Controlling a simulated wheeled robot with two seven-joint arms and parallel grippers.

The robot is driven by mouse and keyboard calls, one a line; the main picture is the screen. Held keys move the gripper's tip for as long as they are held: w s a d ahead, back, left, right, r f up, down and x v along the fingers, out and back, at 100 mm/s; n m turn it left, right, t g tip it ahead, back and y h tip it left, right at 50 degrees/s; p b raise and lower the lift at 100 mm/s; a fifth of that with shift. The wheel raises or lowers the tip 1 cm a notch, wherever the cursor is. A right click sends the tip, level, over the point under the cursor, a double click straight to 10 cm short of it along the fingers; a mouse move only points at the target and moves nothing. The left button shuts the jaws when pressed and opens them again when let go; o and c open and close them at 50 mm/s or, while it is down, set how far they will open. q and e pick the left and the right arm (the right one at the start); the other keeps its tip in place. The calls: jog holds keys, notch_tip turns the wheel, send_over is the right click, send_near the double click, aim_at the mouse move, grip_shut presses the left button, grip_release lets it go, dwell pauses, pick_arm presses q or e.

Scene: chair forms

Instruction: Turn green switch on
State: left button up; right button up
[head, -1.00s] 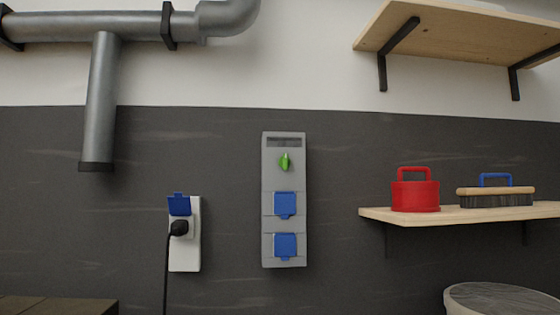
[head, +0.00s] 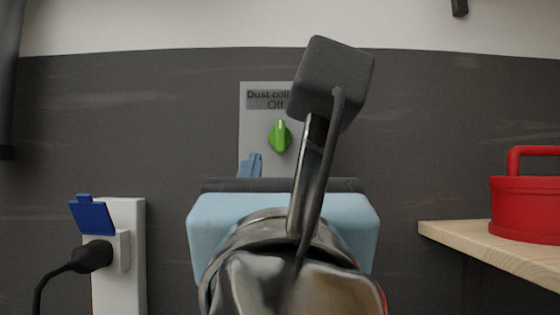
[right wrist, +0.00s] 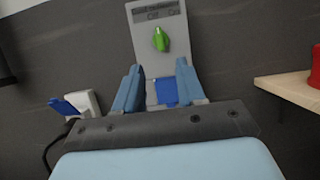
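The green switch (head: 280,136) is a knob on a grey wall panel (head: 252,124), under a label reading "Dust coll…" and "Off". Its grip stands about upright. It also shows in the right wrist view (right wrist: 160,39), just beyond the fingertips. My right gripper (right wrist: 158,68) is open and empty, its two blue fingers apart in front of the panel, pointing up toward the switch. In the head view, one finger shows just below and left of the knob; my arm hides the other. My left gripper is in neither view.
A blue-covered socket (right wrist: 166,91) sits below the switch, between the fingers. A white outlet (head: 120,235) with a black plug (head: 92,257) is at left. A wooden shelf (head: 470,240) with a red container (head: 525,205) juts out at right.

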aim_at(280, 135)
jog(key=p+x, duration=0.3)
jog(key=x, duration=1)
jog(key=shift+f, duration=0.15)
jog(key=shift+a, duration=0.1)
grip_shut()
